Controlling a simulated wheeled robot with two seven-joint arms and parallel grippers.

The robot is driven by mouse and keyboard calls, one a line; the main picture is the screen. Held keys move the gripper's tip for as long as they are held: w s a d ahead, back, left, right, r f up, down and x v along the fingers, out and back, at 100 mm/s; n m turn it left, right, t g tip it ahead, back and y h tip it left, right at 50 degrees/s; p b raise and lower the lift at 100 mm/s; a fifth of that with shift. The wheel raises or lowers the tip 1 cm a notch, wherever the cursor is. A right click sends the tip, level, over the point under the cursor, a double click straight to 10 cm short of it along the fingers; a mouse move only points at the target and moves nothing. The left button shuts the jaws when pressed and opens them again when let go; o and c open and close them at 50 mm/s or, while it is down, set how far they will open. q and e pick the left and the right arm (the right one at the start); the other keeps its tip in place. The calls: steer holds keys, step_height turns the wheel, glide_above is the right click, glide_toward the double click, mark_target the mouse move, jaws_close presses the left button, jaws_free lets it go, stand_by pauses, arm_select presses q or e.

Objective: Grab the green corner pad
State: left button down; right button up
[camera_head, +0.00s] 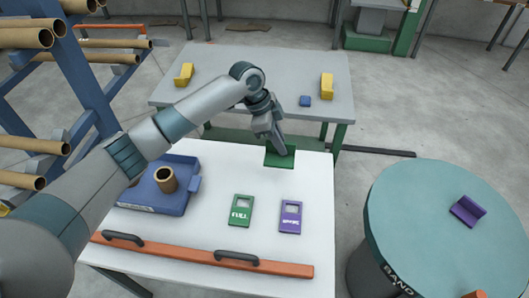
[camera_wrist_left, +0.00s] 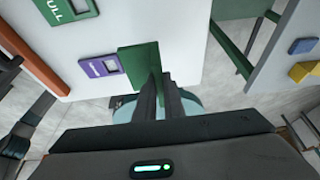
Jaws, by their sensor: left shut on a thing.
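The green corner pad (camera_head: 279,161) lies at the far right corner of the white table, its flat part down. My left gripper (camera_head: 283,151) reaches down to it from above and is shut on its edge. In the left wrist view the pad (camera_wrist_left: 136,66) runs up to the fingertips of the left gripper (camera_wrist_left: 165,82), which hide part of it. I cannot tell whether the pad is clear of the tabletop. My right gripper is not in view.
The white table (camera_head: 228,180) holds a green tag (camera_head: 240,211), a purple tag (camera_head: 290,217) and a blue tray (camera_head: 150,199) with a cardboard tube (camera_head: 166,180). Yellow pads (camera_head: 326,86) and a blue block (camera_head: 305,101) sit on the grey table behind. A purple pad (camera_head: 467,211) lies on the round drum.

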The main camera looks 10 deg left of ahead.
arm_select(q)
steer(key=shift+d+r, duration=0.65)
steer(key=shift+d, duration=0.35)
steer(key=shift+a, duration=0.1)
